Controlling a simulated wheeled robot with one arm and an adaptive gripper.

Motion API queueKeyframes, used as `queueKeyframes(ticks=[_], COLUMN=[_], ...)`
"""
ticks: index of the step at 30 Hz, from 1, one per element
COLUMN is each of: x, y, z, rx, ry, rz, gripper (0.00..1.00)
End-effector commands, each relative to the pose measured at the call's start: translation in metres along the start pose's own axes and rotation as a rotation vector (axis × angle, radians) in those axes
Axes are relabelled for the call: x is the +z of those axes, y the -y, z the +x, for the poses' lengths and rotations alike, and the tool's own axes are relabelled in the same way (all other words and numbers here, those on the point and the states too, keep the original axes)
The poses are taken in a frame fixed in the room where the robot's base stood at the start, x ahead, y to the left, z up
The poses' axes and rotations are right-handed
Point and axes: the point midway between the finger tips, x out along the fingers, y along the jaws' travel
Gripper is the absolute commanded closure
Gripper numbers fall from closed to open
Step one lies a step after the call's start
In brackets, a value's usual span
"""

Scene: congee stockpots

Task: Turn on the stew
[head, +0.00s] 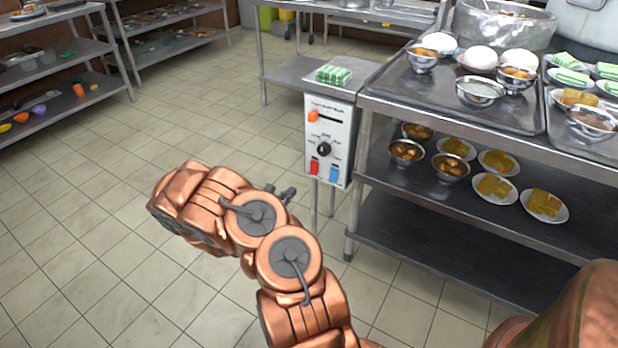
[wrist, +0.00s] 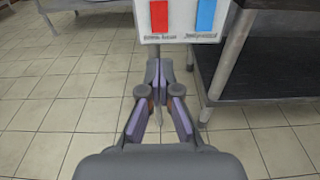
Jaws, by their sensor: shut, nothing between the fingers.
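A white control panel (head: 330,135) stands on a post at the left end of the steel table. It carries an orange switch (head: 313,116), a black dial (head: 323,149), a red switch (head: 314,167) and a blue switch (head: 334,174). A large steel stockpot (head: 500,24) stands at the back right. My gripper (head: 281,193) is shut and empty, in front of the panel, low and to its left. In the wrist view my gripper (wrist: 159,72) points below the panel's bottom edge, under the red switch (wrist: 158,15) and blue switch (wrist: 206,14). It appears apart from the panel.
The steel table (head: 455,125) holds bowls, plates and trays, with more bowls on the shelf below. Green-striped packets (head: 333,75) lie above the panel. Shelves (head: 60,65) stand at the left. The tiled floor (head: 110,180) between is clear.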

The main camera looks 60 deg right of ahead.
Motion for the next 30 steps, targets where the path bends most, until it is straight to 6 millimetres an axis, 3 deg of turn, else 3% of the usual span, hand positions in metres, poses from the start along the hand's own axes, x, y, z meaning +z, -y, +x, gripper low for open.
queueKeyframes(ticks=[18, 24, 30], x=[-0.002, -0.001, 0.0], y=[0.001, 0.001, 0.001], z=[0.098, 0.118, 0.124], rx=[-0.002, -0.001, -0.001], ry=[0.0, 0.0, 0.001], rz=[0.004, 0.001, 0.0], gripper=[1.0, 1.0, 1.0])
